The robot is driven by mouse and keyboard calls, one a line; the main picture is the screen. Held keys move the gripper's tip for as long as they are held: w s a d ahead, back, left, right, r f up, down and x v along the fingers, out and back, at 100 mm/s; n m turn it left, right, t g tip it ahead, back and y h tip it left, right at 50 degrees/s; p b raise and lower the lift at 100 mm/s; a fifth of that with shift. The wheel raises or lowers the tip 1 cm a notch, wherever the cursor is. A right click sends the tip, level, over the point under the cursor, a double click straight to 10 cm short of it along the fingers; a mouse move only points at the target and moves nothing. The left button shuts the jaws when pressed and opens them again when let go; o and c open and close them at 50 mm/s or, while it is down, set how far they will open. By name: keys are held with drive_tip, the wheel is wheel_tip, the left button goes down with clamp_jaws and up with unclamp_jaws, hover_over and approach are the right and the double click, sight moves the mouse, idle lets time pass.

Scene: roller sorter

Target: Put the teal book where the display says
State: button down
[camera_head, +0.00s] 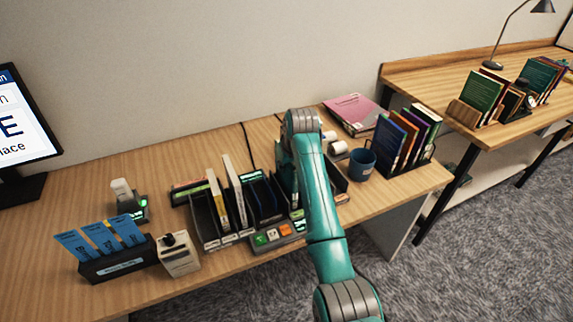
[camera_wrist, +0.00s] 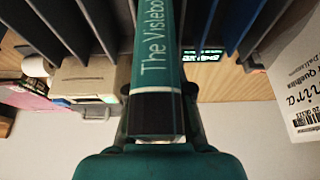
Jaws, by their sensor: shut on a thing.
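The teal book (camera_wrist: 158,55), its spine lettered "The Vislebo…", is between the fingers of my gripper (camera_wrist: 160,128) in the wrist view. Dark slot dividers (camera_wrist: 70,20) show on both sides of it. In the head view, my arm hides most of the gripper, and a teal strip of the book (camera_head: 286,172) shows beside the arm at the sorter (camera_head: 211,241). I cannot tell how deep the book sits in a slot. The monitor (camera_head: 25,125) is cut off at left; only "E" and "lace" read clearly. A small lit label (camera_wrist: 203,54) is too blurred to read.
Left sorter slots hold white and yellow books (camera_head: 234,192). A button panel (camera_head: 275,236) sits in front. A blue mug (camera_head: 361,163) and a rack of books (camera_head: 404,140) stand right of my arm. A card holder (camera_head: 118,262) is at front left.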

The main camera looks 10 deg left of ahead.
drive_tip(key=c, duration=1)
unclamp_jaws()
drive_tip(key=shift+f, duration=0.1)
drive_tip(key=v, duration=1.2)
drive_tip(key=shift+a, duration=0.1)
